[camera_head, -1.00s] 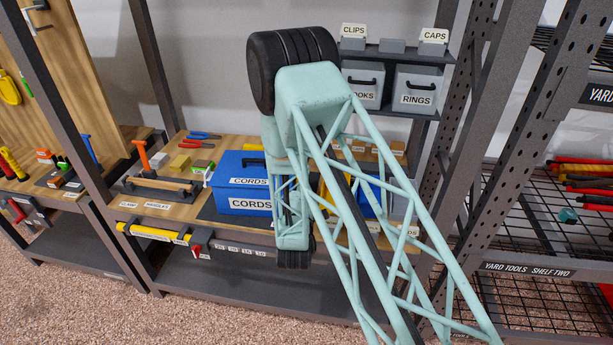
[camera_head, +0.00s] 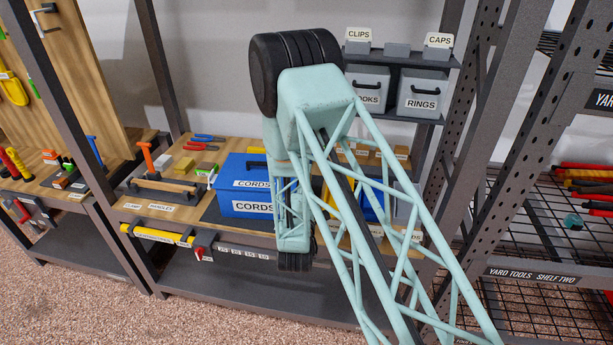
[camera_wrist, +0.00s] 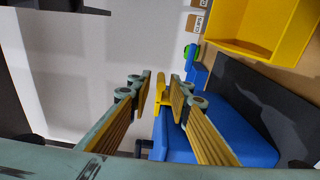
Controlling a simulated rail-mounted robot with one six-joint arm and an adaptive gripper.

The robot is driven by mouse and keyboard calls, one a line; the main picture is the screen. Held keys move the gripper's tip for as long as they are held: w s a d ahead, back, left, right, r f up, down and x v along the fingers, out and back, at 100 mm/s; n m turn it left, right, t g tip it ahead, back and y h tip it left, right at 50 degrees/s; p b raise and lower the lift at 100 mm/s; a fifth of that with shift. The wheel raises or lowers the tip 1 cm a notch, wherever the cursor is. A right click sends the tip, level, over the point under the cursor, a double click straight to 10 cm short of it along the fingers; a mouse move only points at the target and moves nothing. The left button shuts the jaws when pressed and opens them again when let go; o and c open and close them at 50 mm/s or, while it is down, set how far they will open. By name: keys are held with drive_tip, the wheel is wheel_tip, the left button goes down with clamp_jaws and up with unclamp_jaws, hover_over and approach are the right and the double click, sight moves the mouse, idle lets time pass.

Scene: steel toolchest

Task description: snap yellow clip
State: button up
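In the wrist view a small yellow piece (camera_wrist: 161,92), which looks like the yellow clip, stands upright between my fingertips. It sits at the edge of a blue box (camera_wrist: 225,130). My gripper (camera_wrist: 160,90) is open, with one finger on each side of the piece. A gap seems to show on both sides; I cannot tell whether either finger touches it. In the head view the blue box labelled CORDS (camera_head: 232,190) stands on the wooden bench. My arm hides part of it, and the clip and fingertips cannot be made out there.
A yellow bin (camera_wrist: 285,25) stands close by at the upper right of the wrist view. A green round part (camera_wrist: 190,51) lies near it. In the head view a shelf with grey bins (camera_head: 422,92) is above the bench. A wooden-handled tool (camera_head: 165,187) lies left of the box.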

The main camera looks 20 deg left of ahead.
drive_tip(key=shift+s, duration=0.1)
drive_tip(key=v, duration=1.2)
idle(0.6)
drive_tip(key=shift+r, duration=0.15)
